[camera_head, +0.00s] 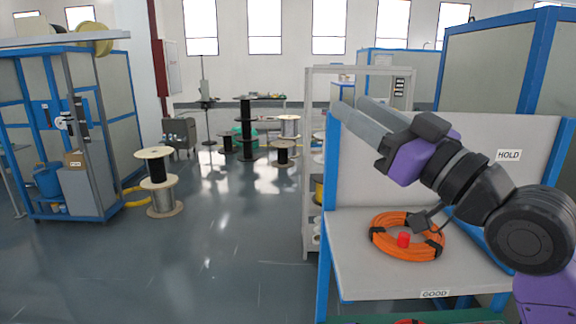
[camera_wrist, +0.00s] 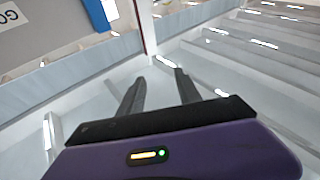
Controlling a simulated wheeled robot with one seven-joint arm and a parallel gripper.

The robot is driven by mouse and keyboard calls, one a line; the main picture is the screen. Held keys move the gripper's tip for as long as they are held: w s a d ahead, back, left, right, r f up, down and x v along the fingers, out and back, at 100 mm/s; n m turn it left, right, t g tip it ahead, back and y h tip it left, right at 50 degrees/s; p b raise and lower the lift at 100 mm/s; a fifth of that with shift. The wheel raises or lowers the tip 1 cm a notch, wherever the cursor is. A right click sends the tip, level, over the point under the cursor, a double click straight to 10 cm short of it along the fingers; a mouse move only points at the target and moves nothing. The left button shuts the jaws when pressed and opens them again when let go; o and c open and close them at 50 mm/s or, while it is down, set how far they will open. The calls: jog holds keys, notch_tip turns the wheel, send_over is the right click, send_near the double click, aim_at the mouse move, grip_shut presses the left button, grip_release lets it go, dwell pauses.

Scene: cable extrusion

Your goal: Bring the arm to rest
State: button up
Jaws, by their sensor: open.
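My arm reaches in from the right in the head view, raised above the workbench shelf. My gripper (camera_head: 352,112) points up and to the left, with its two long grey fingers apart and nothing between them. In the wrist view my gripper (camera_wrist: 160,85) shows two dark fingers spread open, with ceiling and wall beyond them. Below the arm, an orange cable coil (camera_head: 385,246) with black ties lies on the bench, with a dark part touching or over its middle.
The grey bench top (camera_head: 350,278) has a GOOD label (camera_head: 434,294) at its front edge and a HOLD label (camera_head: 508,155) on its back panel. A light shelf rack (camera_head: 307,180) stands just left. Wooden spools (camera_head: 163,198) stand across the open floor (camera_head: 230,250).

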jog(key=s+d+f+m+t+h, duration=0.2)
jog(key=s+d+f+m+h, duration=0.25)
jog(key=f, duration=0.25)
jog(key=s+d+f+m+t+h, duration=0.2)
jog(key=s+d+f+m+h, duration=0.15)
jog(key=f+m+h, duration=0.35)
jog(key=s+d+f+m+t+h, duration=0.25)
jog(key=s+f+h, duration=0.2)
jog(key=f, duration=0.35)
jog(key=s+f+n+g, duration=0.1)
jog(key=s+f+g, duration=0.2)
jog(key=s+f, duration=0.4)
jog(key=s+a+f+n+g+y, duration=0.1)
jog(key=s+f, duration=0.6)
jog(key=s, duration=0.7)
jog(key=s+f+n+g+y, duration=0.1)
jog(key=s+f+n+g, duration=0.2)
jog(key=s+f+g, duration=0.2)
jog(key=s+f, duration=0.3)
jog(key=s, duration=0.2)
jog(key=shift+s+a, duration=0.15)
jog(key=shift+s, duration=0.05)
